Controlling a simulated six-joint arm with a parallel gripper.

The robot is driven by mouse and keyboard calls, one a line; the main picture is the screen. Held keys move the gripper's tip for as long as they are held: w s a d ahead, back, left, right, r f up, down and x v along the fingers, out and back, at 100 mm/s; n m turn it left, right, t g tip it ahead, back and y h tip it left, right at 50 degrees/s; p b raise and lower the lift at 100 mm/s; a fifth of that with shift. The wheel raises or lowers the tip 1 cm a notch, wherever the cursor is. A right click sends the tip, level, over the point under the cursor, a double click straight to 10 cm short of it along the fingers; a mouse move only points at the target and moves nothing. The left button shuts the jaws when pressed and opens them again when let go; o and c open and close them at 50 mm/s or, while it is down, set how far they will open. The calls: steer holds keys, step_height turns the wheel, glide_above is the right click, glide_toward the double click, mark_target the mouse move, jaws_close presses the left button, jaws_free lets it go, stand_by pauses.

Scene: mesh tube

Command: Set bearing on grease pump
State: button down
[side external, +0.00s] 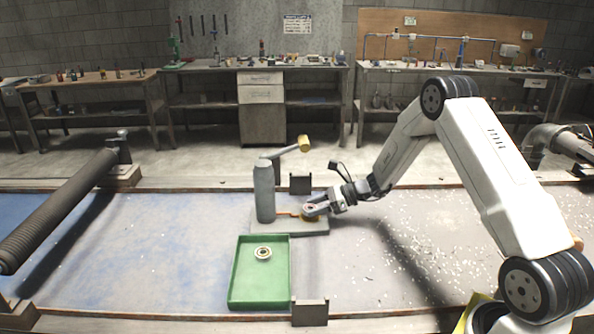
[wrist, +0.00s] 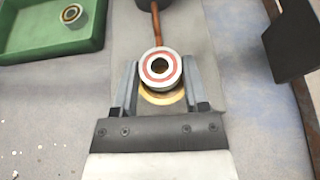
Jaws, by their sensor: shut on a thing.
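My gripper (side external: 314,208) is shut on a bearing (wrist: 160,67) with a red ring and a dark bore. In the wrist view the bearing sits between the two fingers of my gripper (wrist: 161,80), over a golden round seat (wrist: 163,97). The near edge of the seat shows below the bearing; whether they touch I cannot tell. The grease pump (side external: 265,193) is a grey upright cylinder with a yellow-tipped lever on a grey base plate (side external: 290,229). A copper pipe (wrist: 156,22) runs from it toward the seat.
A green tray (side external: 234,285) stands in front of the pump and holds another bearing (side external: 263,253); this bearing also shows in the wrist view (wrist: 72,13). A dark bracket (side external: 300,184) stands behind the plate, another (side external: 310,312) beside the tray. A roller (side external: 60,208) lies left.

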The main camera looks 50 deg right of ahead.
steer(key=shift+f, duration=0.6)
stand_by(0.7)
jaws_free()
steer(key=shift+d, duration=0.1)
steer(key=shift+v, duration=3.85)
